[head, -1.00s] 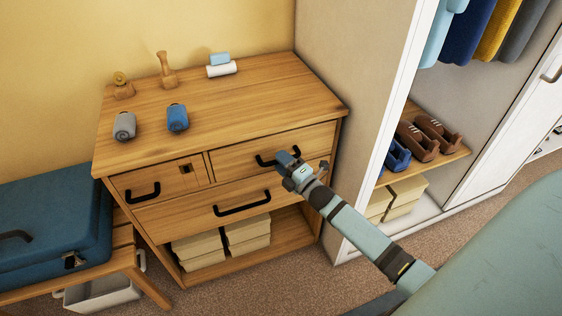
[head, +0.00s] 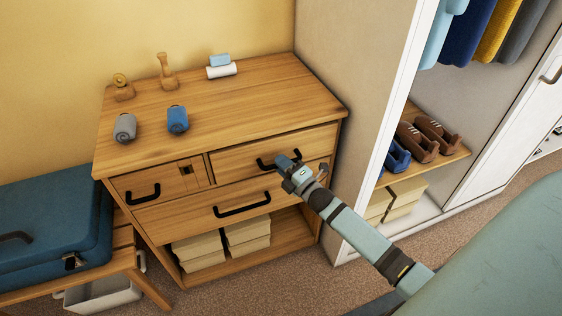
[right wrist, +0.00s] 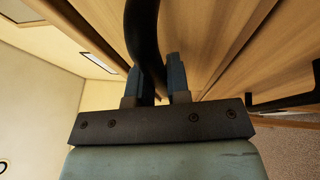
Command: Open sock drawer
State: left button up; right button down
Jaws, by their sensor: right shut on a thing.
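A wooden dresser (head: 215,104) stands against the yellow wall. Its upper right drawer (head: 235,161) has a black bar handle (head: 265,164) and sits slightly proud of the dresser front. My right gripper (head: 286,162) is shut on this handle. In the right wrist view the two blue fingers of my right gripper (right wrist: 157,82) lie on either side of the black handle (right wrist: 144,32). My left gripper is out of view.
The upper left drawer (head: 120,183) and the wide lower drawer (head: 180,218) are shut. A grey roll (head: 125,128) and a blue roll (head: 177,120) lie on top. An open wardrobe (head: 345,215) stands close on the right; a blue suitcase (head: 55,215) rests on a bench at left.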

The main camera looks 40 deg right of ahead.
pick_arm(q)
jog(key=p, duration=0.2)
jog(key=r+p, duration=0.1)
jog(key=p, duration=0.1)
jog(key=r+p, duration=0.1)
jog(key=p, duration=0.2)
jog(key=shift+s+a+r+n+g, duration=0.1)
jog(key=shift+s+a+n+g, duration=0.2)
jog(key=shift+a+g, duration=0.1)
pick_arm(e)
jog(key=s+a, duration=0.3)
jog(key=s, duration=0.9)
jog(key=s+a, duration=0.3)
jog(key=s, duration=1)
jog(key=shift+s, duration=0.1)
jog(key=c, duration=1.1)
grip_release()
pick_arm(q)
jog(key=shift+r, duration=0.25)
